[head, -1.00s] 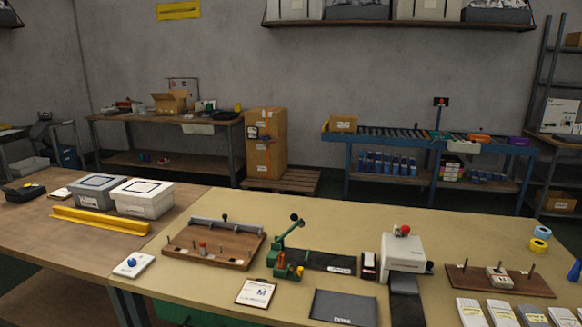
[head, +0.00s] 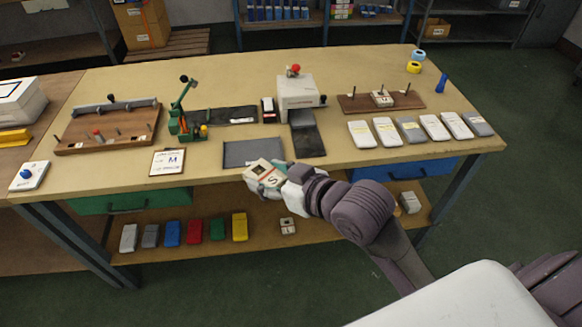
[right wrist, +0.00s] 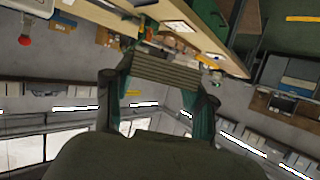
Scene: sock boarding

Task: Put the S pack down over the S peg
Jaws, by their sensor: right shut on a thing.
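The S pack (head: 266,173), a small pale block with a dark opening and a letter S on its side, is held in my right gripper (head: 262,180) in front of the bench's front edge, tilted. In the right wrist view the ribbed edge of the pack (right wrist: 166,72) shows between the fingers. A brown peg board (head: 422,101) stands at the back right of the bench. It has bare pegs at left and right and a pale pack (head: 382,98) around its middle peg. The peg letters are too small to read, so I cannot tell which is S. My left gripper is out of view.
Several white and grey packets (head: 410,130) lie in front of the board. A green hand press (head: 184,117) and a wooden fixture (head: 80,147) stand left.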

